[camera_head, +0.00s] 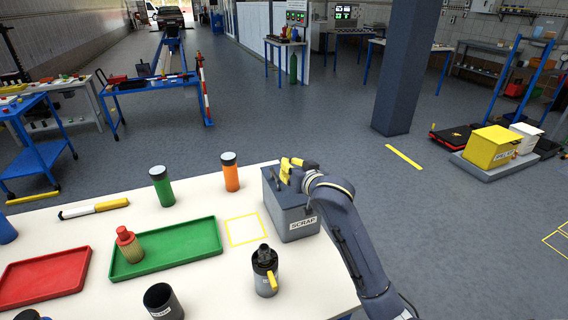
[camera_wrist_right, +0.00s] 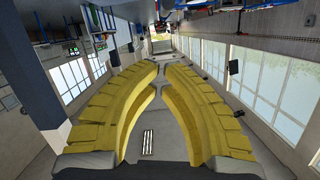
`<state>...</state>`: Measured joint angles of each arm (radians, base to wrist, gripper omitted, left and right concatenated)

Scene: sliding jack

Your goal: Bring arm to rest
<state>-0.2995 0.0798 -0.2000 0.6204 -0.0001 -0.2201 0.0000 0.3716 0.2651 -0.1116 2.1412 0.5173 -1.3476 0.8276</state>
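My right arm comes in from the lower right in the head view. Its gripper (camera_head: 287,170) is over the grey box labelled SCRAP (camera_head: 292,214), at the right end of the white table (camera_head: 205,213). I cannot tell whether it touches the box. In the right wrist view the yellow fingers (camera_wrist_right: 162,72) arch together until their tips nearly meet, with nothing held between them. My left arm and gripper are not in view.
Nearby stand an orange bottle (camera_head: 230,172), green bottle (camera_head: 162,187), dark canister with yellow handle (camera_head: 265,272) and black cup (camera_head: 162,302). A green tray (camera_head: 180,246) holds a red-topped cylinder (camera_head: 128,246). A red tray (camera_head: 42,279) is left. The yellow-outlined square (camera_head: 246,230) is empty.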

